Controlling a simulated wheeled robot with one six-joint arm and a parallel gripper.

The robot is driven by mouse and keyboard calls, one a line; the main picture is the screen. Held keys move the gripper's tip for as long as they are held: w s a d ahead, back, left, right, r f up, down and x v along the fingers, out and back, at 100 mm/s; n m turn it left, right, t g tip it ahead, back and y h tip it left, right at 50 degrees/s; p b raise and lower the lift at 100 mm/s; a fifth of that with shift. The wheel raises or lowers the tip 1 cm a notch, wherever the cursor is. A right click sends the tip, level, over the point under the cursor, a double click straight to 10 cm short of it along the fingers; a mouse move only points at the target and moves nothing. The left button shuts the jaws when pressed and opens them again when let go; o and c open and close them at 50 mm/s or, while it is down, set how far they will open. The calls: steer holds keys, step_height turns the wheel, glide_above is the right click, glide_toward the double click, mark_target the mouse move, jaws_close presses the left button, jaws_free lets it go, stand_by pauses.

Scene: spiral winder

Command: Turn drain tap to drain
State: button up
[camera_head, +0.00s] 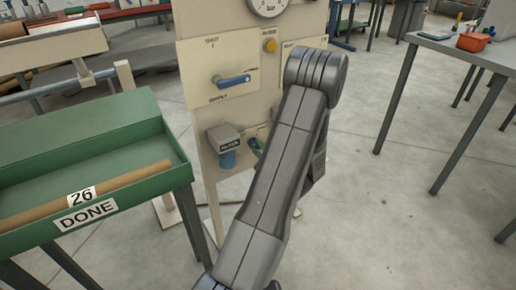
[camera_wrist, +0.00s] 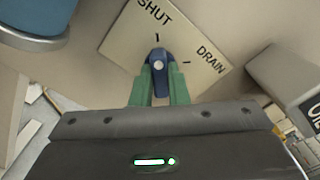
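The drain tap (camera_wrist: 159,66) is a small blue handle with a pale round centre, on a cream plate (camera_wrist: 126,42) marked SHUT and DRAIN. In the wrist view its upper end points toward the SHUT tick, and the DRAIN tick lies to the right. My gripper (camera_wrist: 159,80) has one green finger on each side of the handle, apparently closed against it; the lower part of the handle is between the fingers. In the head view my arm hides most of my gripper and the tap.
The cream panel (camera_head: 195,72) carries a blue supply lever (camera_head: 232,80), a yellow button (camera_head: 269,45) and a gauge (camera_head: 268,5). A grey box with a blue bowl (camera_head: 227,158) is mounted low. A green tray (camera_head: 75,126) marked DONE stands left.

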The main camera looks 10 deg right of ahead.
jaws_close()
steer(key=m, duration=0.4)
steer(key=shift+m+p, duration=0.3)
steer(key=shift+p, duration=0.1)
steer(key=m+p, duration=0.1)
steer(key=m, duration=0.3)
steer(key=shift+r+m+p, duration=0.1)
steer(key=shift+m+p, duration=0.2)
steer(key=m+p, duration=0.2)
steer(key=m, duration=0.2)
steer(key=shift+m, duration=0.3)
steer(key=shift+m+p, duration=0.95)
steer(key=shift+m, duration=1.15)
